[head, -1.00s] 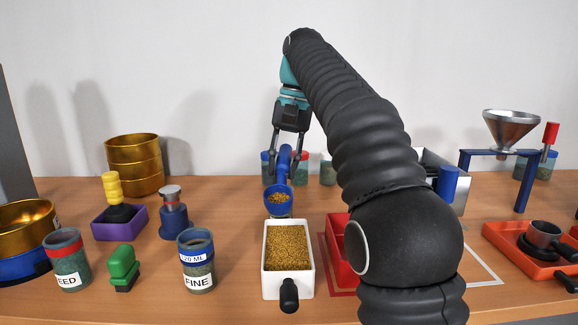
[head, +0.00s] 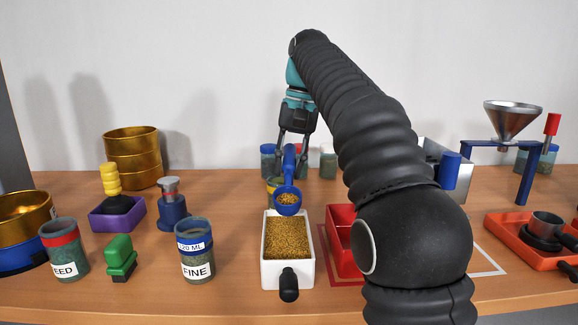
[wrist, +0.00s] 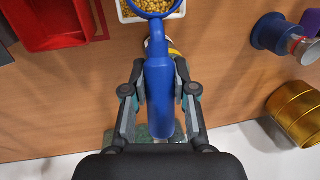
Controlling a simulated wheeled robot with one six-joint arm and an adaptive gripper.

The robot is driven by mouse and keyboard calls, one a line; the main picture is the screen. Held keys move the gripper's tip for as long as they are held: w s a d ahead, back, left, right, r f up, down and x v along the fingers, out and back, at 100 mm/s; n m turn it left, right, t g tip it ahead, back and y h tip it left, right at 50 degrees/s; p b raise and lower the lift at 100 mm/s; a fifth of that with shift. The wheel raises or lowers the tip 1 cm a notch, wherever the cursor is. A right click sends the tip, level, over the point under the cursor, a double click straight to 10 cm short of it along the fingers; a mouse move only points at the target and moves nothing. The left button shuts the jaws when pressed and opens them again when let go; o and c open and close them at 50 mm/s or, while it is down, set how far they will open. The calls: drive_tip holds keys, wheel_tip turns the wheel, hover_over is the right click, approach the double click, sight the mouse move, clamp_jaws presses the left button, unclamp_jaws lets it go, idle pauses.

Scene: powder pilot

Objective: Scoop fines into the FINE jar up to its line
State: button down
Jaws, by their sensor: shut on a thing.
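My gripper (head: 291,152) is shut on the handle of a blue scoop (head: 288,178), and the handle fills the middle of the wrist view (wrist: 160,95). The scoop's bowl holds yellow-brown grains and hangs above the far end of a white tray (head: 303,282). The tray is filled with similar grains (head: 287,237) and has a black handle at its near end. The FINE jar (head: 195,250), grey with a blue band marked 20 ML, stands upright left of the tray. Its contents are hard to tell.
Left of the FINE jar are a green block (head: 120,258), the FEED jar (head: 64,250), a purple holder (head: 117,214) and a blue stand (head: 171,206). A red tray (head: 341,243) sits right of the white tray. Bare table lies between the FINE jar and white tray.

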sight(286, 167)
drive_tip(key=shift+s+f+t+b, duration=0.15)
drive_tip(key=shift+f+t+b, duration=0.15)
drive_tip(key=shift+f+b, duration=0.7)
drive_tip(key=shift+s+a+r+t+b, duration=0.1)
drive_tip(key=shift+s+r+t+b, duration=0.15)
drive_tip(key=shift+r+t+b, duration=0.2)
drive_tip(key=shift+s+r+t+b, duration=0.2)
drive_tip(key=shift+r+t+b, duration=0.25)
drive_tip(key=shift+s+a+r+t+h+b, duration=0.15)
drive_tip(key=shift+s+r+t+b, duration=0.3)
drive_tip(key=shift+t+b, duration=0.25)
drive_tip(key=shift+s+d+r+t+h+b, duration=0.15)
drive_tip(key=shift+s+r+t+b, duration=0.25)
drive_tip(key=shift+t+b, duration=0.3)
drive_tip(key=shift+s+a+r+n+t+b, duration=0.15)
drive_tip(key=shift+s+r+n+t+b, duration=0.15)
drive_tip(key=shift+s+r+t+b, duration=0.75)
drive_tip(key=shift+s+a+t+b, duration=0.1)
drive_tip(key=shift+s+t+b, duration=0.55)
drive_tip(key=shift+b, duration=1.35)
drive_tip(key=shift+r+t, duration=0.25)
drive_tip(key=shift+t, duration=0.15)
drive_tip(key=shift+s+a+r+n+t+h, duration=0.1)
drive_tip(key=shift+s+r+n+t+h, duration=0.1)
drive_tip(key=shift+s+t, duration=0.7)
drive_tip(key=shift+s+a+r+n+t+h, duration=0.1)
drive_tip(key=shift+s+r+t, duration=0.05)
drive_tip(key=shift+s+t, duration=0.7)
